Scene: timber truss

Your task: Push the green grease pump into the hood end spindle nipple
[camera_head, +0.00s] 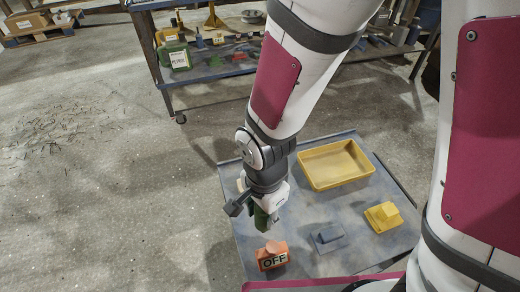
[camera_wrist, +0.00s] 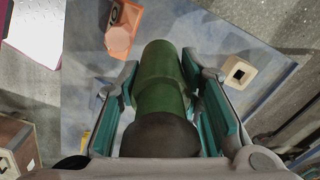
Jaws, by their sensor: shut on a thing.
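My gripper (camera_head: 262,206) is shut on the green grease pump (camera_head: 262,220) above the blue-grey table top. In the wrist view the pump (camera_wrist: 158,95) is a green cylinder with a dark rounded near end, lying between the teal pads of my gripper (camera_wrist: 162,68). Its green end points away from the wrist. I cannot make out the hood end spindle nipple in either view.
The blue-grey table top (camera_head: 345,230) bears an orange OFF block (camera_head: 273,257), a small blue block (camera_head: 327,236), a yellow block (camera_head: 383,216) and a yellow tray (camera_head: 335,165). A cream block with a square hole (camera_wrist: 238,72) is right of the pump. A loaded workbench (camera_head: 215,72) stands behind.

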